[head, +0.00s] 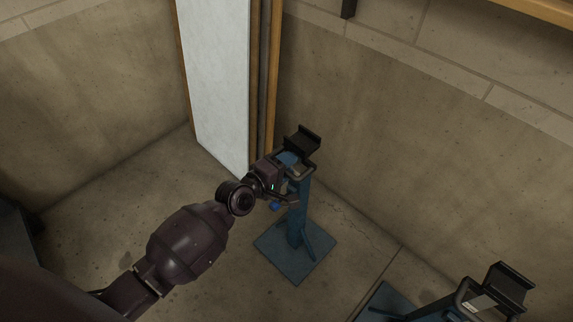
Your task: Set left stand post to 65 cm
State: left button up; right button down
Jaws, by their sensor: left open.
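The left stand (299,225) is blue, with a flat square base plate on the concrete floor and an upright post. A black cradle (302,143) sits on top of its post. My left gripper (293,190) is open at the upper part of the post, just under the cradle, coming from the left. A small blue knob (275,206) shows just below the gripper. The gripper hides part of the post, and I cannot tell whether its fingers touch it. No height marking is readable. My right gripper is out of view.
A second stand with a black cradle (496,290) is at the lower right, cut off by the frame. A white panel (215,75) and wooden boards (273,70) lean in the corner behind the left stand. Concrete walls close off the back; floor left of the stand is clear.

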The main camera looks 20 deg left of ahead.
pick_arm(q)
jog(key=p+v, duration=0.2)
jog(key=v, duration=0.9)
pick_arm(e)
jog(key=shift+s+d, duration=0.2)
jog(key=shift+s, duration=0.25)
pick_arm(q)
jog(key=shift+w, duration=0.1)
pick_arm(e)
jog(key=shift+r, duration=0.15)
